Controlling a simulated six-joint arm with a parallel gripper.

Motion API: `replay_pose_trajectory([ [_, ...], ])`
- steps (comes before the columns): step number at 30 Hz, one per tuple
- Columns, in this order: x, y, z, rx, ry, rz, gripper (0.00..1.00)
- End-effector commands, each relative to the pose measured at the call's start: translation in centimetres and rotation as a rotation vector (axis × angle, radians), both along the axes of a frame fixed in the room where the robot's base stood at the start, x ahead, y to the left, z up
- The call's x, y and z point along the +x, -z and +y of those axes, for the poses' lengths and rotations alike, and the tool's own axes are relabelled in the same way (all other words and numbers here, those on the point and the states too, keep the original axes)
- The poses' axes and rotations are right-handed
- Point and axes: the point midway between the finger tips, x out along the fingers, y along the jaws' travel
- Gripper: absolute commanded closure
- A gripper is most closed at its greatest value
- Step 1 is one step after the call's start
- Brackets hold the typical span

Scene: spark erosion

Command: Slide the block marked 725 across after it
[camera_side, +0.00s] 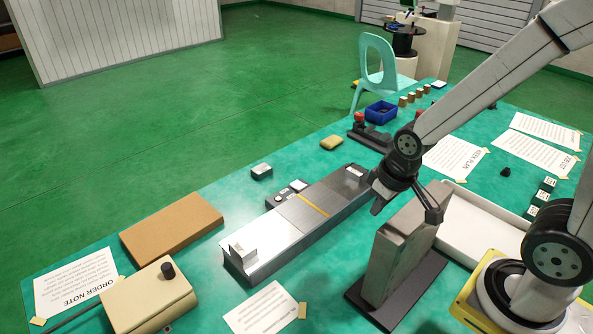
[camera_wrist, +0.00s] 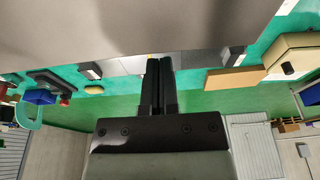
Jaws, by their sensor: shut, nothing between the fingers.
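My gripper (camera_side: 377,208) is shut and empty, above the right part of the bench beside a tall grey slab. Its two closed fingers (camera_wrist: 158,62) point up in the wrist view. A long grey metal track (camera_side: 297,222) with a yellow line (camera_side: 314,205) across its middle lies left of my gripper. A small pale block (camera_side: 242,251) sits at its near left end. Another small block (camera_side: 354,171) sits at its far right end, near my gripper but apart from it. The numbers on the blocks are too small to read, so I cannot tell which is 725.
The tall grey slab (camera_side: 397,250) stands on a dark base close to my gripper and fills the top of the wrist view. A white tray (camera_side: 478,228) lies behind it. A brown board (camera_side: 171,227) and a beige box (camera_side: 150,298) lie at the left.

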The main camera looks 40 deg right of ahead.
Motion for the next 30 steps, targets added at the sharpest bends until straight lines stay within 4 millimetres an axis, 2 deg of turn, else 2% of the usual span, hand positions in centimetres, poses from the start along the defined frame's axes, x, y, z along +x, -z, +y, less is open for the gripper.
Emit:
replay_pose_trajectory([
  [14, 0.1, 0.0, 0.0, 0.000, 0.002, 0.000, 1.00],
  [19, 1.0, -0.1, -0.4, 0.005, 0.035, 0.005, 1.00],
  [23, 2.8, -0.3, -1.2, 0.015, 0.103, 0.016, 1.00],
  [30, 8.1, -0.6, -4.3, 0.045, 0.318, 0.045, 1.00],
])
